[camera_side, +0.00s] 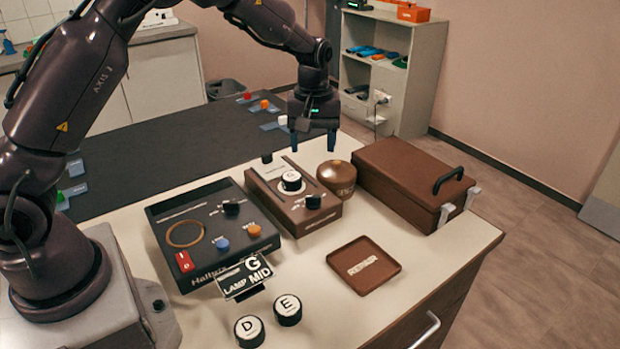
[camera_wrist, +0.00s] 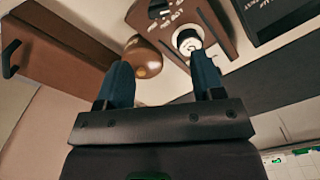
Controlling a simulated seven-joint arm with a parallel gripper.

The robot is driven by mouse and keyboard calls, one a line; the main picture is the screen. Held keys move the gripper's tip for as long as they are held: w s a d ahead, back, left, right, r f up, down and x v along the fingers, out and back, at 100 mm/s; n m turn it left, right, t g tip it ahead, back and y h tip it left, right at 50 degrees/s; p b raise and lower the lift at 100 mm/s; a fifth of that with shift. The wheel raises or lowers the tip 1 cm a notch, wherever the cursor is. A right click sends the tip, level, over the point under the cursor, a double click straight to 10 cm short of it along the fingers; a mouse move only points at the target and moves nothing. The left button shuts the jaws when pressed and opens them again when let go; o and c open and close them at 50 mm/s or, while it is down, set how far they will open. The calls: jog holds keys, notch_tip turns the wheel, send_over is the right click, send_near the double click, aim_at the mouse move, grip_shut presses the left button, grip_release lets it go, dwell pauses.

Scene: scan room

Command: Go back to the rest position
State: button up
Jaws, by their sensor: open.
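My gripper (camera_side: 313,140) is raised above the back of the worktop, fingers pointing down, a little behind the brown device (camera_side: 325,213) with a white-topped knob (camera_side: 291,180) and a black knob (camera_side: 313,201). In the wrist view, my gripper (camera_wrist: 165,80) shows its two blue-grey fingers spread apart with nothing held between them. A round brown lidded pot (camera_side: 337,176) stands just right of the brown device, below the fingers. The wrist view also shows the pot (camera_wrist: 146,58) and the white-topped knob (camera_wrist: 187,41) beyond the fingertips.
Loose knobs D (camera_side: 249,330) and E (camera_side: 288,309) lie in front. A brown "REPAIR" tray (camera_side: 360,285) is at the front. A brown case (camera_side: 408,175) with black handle is right. A shelf (camera_side: 420,60) stands behind.

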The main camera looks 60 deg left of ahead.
jog(key=s+d+r+m+t, duration=0.2)
jog(key=s+r+m, duration=0.3)
jog(key=s, duration=0.8)
jog(key=s+d+r+m+t, duration=0.3)
jog(key=s+r+m, duration=0.3)
jog(key=s+r, duration=0.5)
jog(key=shift+s+d+t, duration=0.3)
jog(key=shift+s+d, duration=0.2)
jog(key=shift+s, duration=0.65)
